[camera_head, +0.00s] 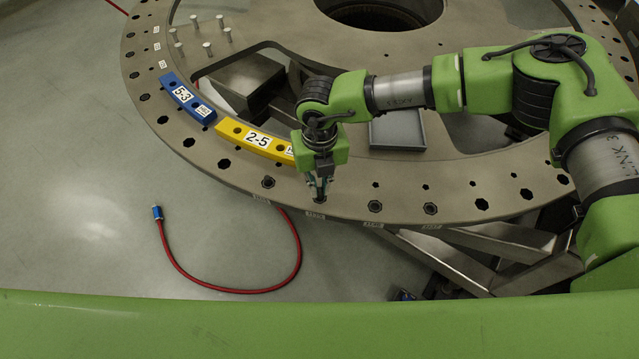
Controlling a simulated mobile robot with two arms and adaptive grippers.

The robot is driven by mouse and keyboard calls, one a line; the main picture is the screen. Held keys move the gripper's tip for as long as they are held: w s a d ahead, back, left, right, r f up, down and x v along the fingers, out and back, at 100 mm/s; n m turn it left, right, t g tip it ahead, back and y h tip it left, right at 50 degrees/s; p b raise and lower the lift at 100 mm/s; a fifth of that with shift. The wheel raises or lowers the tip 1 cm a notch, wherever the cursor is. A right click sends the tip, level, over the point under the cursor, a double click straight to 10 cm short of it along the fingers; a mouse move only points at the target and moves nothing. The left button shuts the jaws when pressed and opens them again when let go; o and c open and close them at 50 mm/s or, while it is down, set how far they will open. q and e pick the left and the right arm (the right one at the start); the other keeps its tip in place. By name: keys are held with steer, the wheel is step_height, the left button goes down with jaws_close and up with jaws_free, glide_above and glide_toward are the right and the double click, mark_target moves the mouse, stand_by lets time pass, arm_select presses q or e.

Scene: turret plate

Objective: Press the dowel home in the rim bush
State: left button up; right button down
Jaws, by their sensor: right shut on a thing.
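My right gripper (318,192) points down at the near rim of the turret plate (455,180). It is shut on a slim thing, taken as the dowel, which the fingers mostly hide. The fingertips are right over a rim bush (319,199), just above a small label on the rim's edge. I cannot tell how deep the dowel sits in the bush. My left gripper is not in view.
A blue segment marked 5-3 (172,84) and a yellow one marked 2-5 (232,131) lie on the rim left of the gripper. Several metal pins (207,46) stand at the upper left. A grey tray (412,145) is behind. A red hose (235,291) lies on the floor.

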steer(key=shift+f+b, duration=0.75)
steer(key=shift+f, duration=0.05)
stand_by(1.1)
steer(key=c, duration=2.2)
jaws_free()
steer(key=shift+r, duration=0.1)
steer(key=shift+r+p, duration=0.7)
steer(key=shift+r, duration=0.75)
steer(key=shift+r+p, duration=0.7)
steer(key=shift+r, duration=1.35)
